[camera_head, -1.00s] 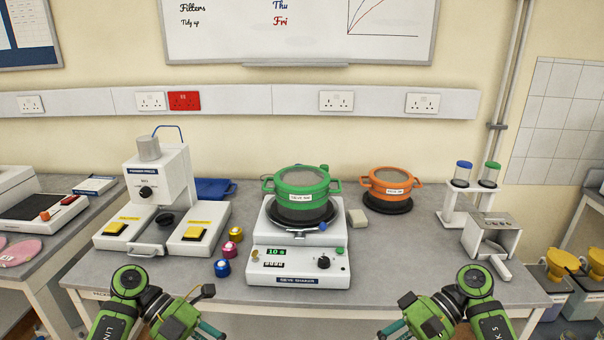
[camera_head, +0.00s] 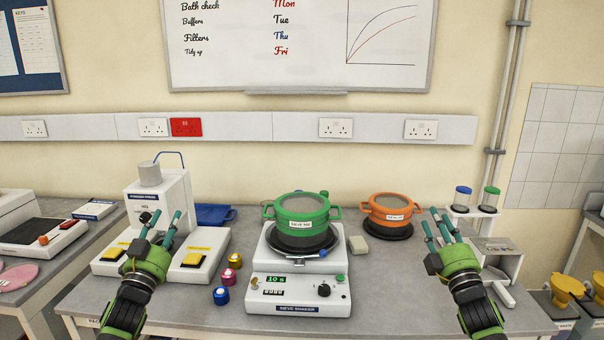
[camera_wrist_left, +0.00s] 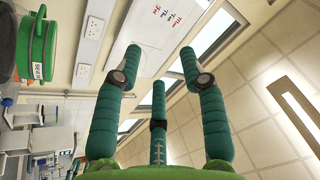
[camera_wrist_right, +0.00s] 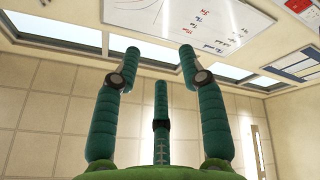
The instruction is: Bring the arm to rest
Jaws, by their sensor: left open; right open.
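My left gripper (camera_head: 160,233) is raised in front of the white powder press (camera_head: 172,200), fingers pointing up, open and empty. Its spread fingers also show in the left wrist view (camera_wrist_left: 158,75), with nothing between them. My right gripper (camera_head: 440,228) is raised at the right of the bench, fingers up, open and empty. It overlaps the white stand in the head view. The right wrist view (camera_wrist_right: 157,75) shows its fingers spread against wall and ceiling. Neither gripper touches anything that I can see.
The sieve shaker (camera_head: 300,292) stands mid-bench with a green sieve pot (camera_head: 303,209) on it. An orange pot (camera_head: 391,206) sits to its right. Small blue (camera_head: 221,296), pink and yellow pieces stand left of the shaker. The bench front right of the shaker (camera_head: 400,290) is clear.

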